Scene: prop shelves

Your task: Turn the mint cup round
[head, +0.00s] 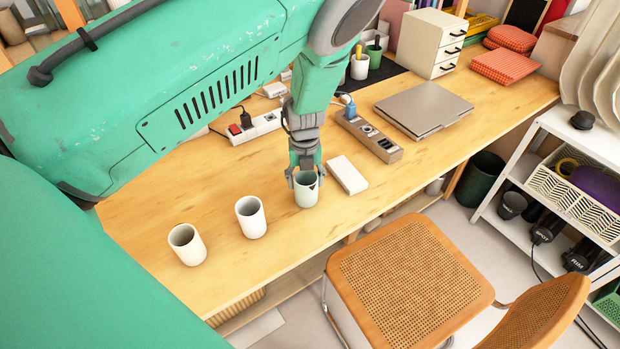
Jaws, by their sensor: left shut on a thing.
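The mint cup (306,192) stands upright on the wooden desk (345,221), near its front edge. My left gripper (305,180) points down from above and is shut on the mint cup at its rim. The gripper's fingers hide part of the rim, and I cannot see a handle. The cup appears to touch the desk. My right gripper is not in view.
Two white cups (251,217) and (187,244) stand to the left of the mint cup. A white box (347,175) lies close on its right. Power strips (369,137) and a grey laptop (423,108) lie farther back. A chair (410,283) stands in front.

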